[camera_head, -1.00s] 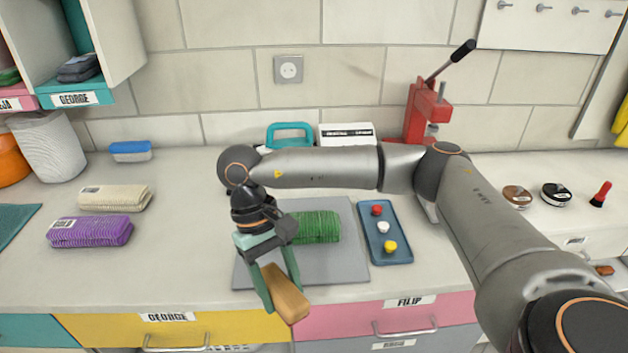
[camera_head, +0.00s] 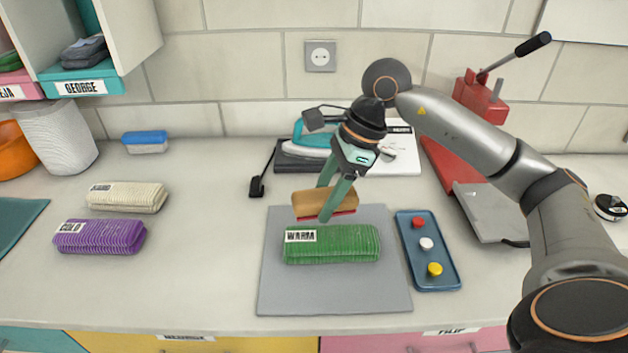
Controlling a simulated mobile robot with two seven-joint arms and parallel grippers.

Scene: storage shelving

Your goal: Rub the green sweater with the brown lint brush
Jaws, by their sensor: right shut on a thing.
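The green folded sweater (camera_head: 335,245) with a "WARM" label lies on a grey mat (camera_head: 300,298) on the counter. My right gripper (camera_head: 335,204) is shut on the brown lint brush (camera_head: 312,203), which has a wooden body and a red underside. The brush is just above and behind the sweater's back edge; I cannot tell whether it touches the sweater. My left gripper is not in view.
A blue tray (camera_head: 405,262) with red, white and yellow buttons stands right of the mat. An iron (camera_head: 310,142) and a red press (camera_head: 440,150) stand behind. Purple (camera_head: 100,237) and cream (camera_head: 127,197) folded garments lie left; the counter between is clear.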

